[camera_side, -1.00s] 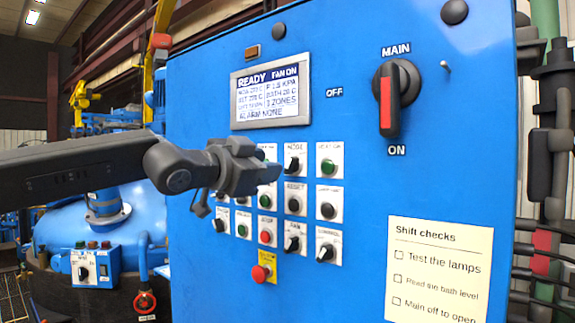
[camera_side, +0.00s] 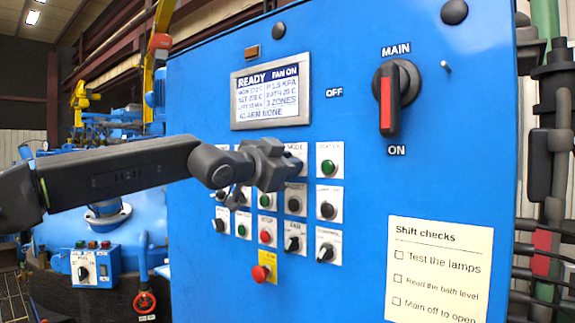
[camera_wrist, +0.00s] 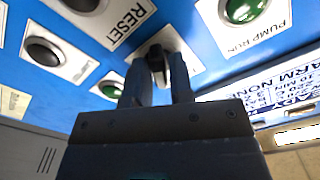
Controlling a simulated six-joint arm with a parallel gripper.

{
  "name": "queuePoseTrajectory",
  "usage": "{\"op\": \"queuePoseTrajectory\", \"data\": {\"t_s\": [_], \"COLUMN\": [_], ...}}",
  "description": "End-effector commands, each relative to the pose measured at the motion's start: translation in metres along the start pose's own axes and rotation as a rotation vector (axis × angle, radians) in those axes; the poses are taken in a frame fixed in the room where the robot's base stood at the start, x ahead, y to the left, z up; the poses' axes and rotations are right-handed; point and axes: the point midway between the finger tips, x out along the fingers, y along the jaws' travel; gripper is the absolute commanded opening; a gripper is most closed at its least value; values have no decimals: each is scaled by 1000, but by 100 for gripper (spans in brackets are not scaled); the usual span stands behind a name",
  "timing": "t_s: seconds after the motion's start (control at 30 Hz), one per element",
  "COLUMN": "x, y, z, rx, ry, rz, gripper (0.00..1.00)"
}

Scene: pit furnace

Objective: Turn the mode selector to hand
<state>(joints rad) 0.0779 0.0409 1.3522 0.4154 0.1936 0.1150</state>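The mode selector is a black knob on a white plate under the MODE label (camera_side: 294,148); in the side view my gripper (camera_side: 298,172) hides it. In the wrist view a black selector knob (camera_wrist: 156,58) sits between my two fingertips (camera_wrist: 160,62). The fingers stand apart, one on each side of the knob, with a gap visible, and I cannot see firm contact. The knob's position marks are hidden, so its setting cannot be read.
Close by are a green lamp (camera_side: 328,167), a RESET button (camera_side: 293,205), a red STOP button (camera_side: 265,237) and a red emergency button (camera_side: 260,274). The display (camera_side: 271,97) reads READY, FAN ON. The large MAIN switch (camera_side: 390,98) is to the upper right.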

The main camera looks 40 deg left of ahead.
Motion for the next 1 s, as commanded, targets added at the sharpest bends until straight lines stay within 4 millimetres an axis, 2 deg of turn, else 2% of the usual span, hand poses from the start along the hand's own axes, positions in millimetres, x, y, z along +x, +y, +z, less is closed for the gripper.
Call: {"op": "queuePoseTrajectory", "data": {"t_s": [0.03, 0.2, 0.67, 1.0], "x": [0, 0, 0, 0], "y": [0, 0, 0, -1], "z": [0, 0, 0, 0], "rx": [0, 0, -54, -298], "ry": [0, 0, 0, 0], "rz": [0, 0, 0, 0], "gripper": [16, 0, 0, 0]}}
